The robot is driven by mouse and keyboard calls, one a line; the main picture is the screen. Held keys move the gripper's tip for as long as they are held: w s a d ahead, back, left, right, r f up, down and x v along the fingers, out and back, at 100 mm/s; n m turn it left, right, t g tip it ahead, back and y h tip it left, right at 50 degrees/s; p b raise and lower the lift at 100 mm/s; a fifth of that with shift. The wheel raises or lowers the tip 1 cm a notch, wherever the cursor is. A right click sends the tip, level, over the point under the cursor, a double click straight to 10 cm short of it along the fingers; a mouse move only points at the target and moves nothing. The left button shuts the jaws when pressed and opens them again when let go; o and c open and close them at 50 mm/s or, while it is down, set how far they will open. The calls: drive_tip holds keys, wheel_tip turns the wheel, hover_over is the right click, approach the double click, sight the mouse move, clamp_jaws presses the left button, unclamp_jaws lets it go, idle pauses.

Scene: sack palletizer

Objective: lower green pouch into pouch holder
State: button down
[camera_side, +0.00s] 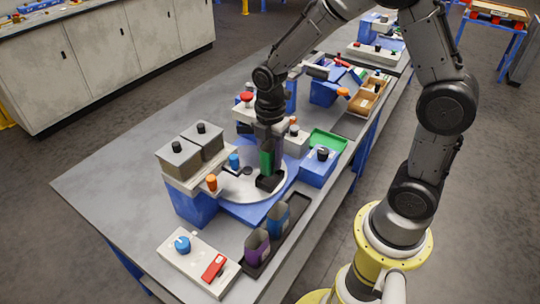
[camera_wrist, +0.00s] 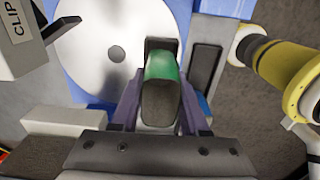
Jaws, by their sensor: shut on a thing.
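The green pouch (camera_side: 266,161) is upright between the fingers of my gripper (camera_side: 270,150), above the black pouch holder (camera_side: 270,180) on the white round plate (camera_side: 236,185). In the wrist view the pouch (camera_wrist: 161,66) shows a green upper edge and a dark face, with purple-grey fingers on both sides. The holder (camera_wrist: 160,44) shows as a dark shape just beyond the pouch. My gripper is shut on the pouch. I cannot tell whether the pouch's lower end is inside the holder.
A dark tray (camera_side: 290,236) at the front right holds a purple pouch (camera_side: 257,246) and a blue pouch (camera_side: 277,217). Grey boxes (camera_side: 180,160) stand left of the plate, and a blue box (camera_side: 320,167) stands right. A white control panel (camera_side: 198,262) lies at the front.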

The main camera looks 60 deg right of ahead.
sight(270, 145)
drive_tip(key=shift+f, duration=0.55)
drive_tip(key=shift+f, duration=0.3)
drive_tip(key=shift+f, duration=1.05)
idle(0.8)
drive_tip(key=shift+s+f, duration=0.2)
drive_tip(key=shift+f, duration=0.45)
idle(0.5)
drive_tip(key=shift+c, duration=1.7)
unclamp_jaws()
drive_tip(key=shift+w+r, duration=0.2)
drive_tip(key=shift+r, duration=4)
